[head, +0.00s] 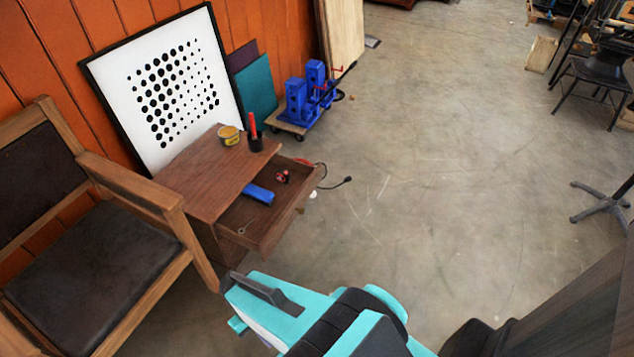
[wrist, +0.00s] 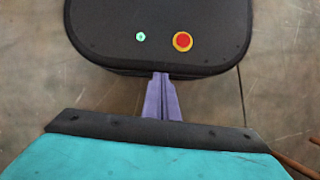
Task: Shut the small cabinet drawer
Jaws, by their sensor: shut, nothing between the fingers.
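The small brown wooden cabinet (head: 195,180) stands against the orange wall, beside the chair. Its drawer (head: 284,226) is pulled well out toward the right, so its inside shows. In the drawer lie a blue object (head: 258,194), a small red and black object (head: 282,177) and a small metal piece near the front left. My gripper (wrist: 162,78) shows in the wrist view with its purple fingers together and nothing between them. In the head view my turquoise arm is at the bottom, in front of and below the drawer, apart from it; the fingertips cannot be made out there.
A yellow tin (head: 230,137) and a dark cup with a red item (head: 254,143) stand on the cabinet top. A wooden armchair (head: 90,240) is close on the left. Blue hand presses (head: 310,95) stand behind. Bare concrete floor (head: 430,190) lies open to the right.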

